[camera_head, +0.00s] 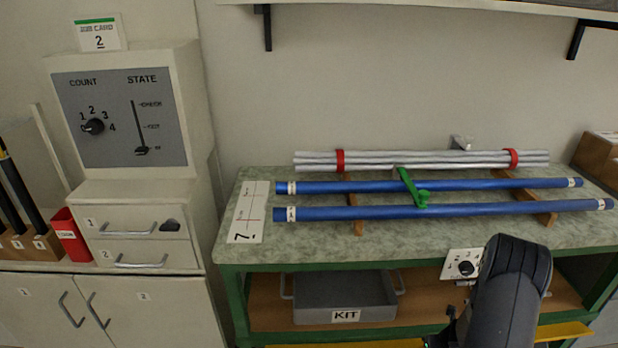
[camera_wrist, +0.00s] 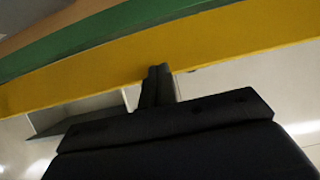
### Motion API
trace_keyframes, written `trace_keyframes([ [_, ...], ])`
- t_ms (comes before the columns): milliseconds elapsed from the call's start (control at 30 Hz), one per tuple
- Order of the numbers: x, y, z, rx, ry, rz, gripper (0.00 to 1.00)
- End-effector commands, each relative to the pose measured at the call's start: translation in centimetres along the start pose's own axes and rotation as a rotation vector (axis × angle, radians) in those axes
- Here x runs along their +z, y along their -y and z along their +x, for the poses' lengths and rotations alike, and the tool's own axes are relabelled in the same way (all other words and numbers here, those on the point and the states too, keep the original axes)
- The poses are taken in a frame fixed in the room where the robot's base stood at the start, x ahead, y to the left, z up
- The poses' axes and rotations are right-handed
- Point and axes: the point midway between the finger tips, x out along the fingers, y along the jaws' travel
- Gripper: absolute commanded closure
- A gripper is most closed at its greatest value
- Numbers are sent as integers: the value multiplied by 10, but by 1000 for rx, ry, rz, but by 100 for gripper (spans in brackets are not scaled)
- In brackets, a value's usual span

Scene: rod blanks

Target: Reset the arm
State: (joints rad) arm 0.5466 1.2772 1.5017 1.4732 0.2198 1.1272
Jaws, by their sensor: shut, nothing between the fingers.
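My arm (camera_head: 508,290) rises at the lower right of the head view, in front of the green-framed bench. My gripper (camera_wrist: 158,82) shows in the wrist view with its two dark fingers together and nothing between them. It is in front of a yellow rail (camera_wrist: 75,78), with a green edge beyond. I cannot tell whether the fingers touch the rail. In the head view the fingers are hidden or below the frame.
Two blue rods (camera_head: 450,209) and a bundle of silver rods (camera_head: 420,160) lie on the bench top (camera_head: 240,250). A grey KIT tray (camera_head: 345,290) sits on the lower shelf. A control panel (camera_head: 120,115) stands on a cabinet (camera_head: 100,305) at left. A shelf hangs above.

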Motion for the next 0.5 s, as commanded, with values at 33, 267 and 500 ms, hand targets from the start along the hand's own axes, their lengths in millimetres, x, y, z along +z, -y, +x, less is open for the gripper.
trace_keyframes([
  [33, 3, 0, 0, -1, 5, -2, 100],
  [267, 2, 1, -2, -2, 2, -1, 100],
  [500, 2, 1, -6, -2, -1, 1, 100],
])
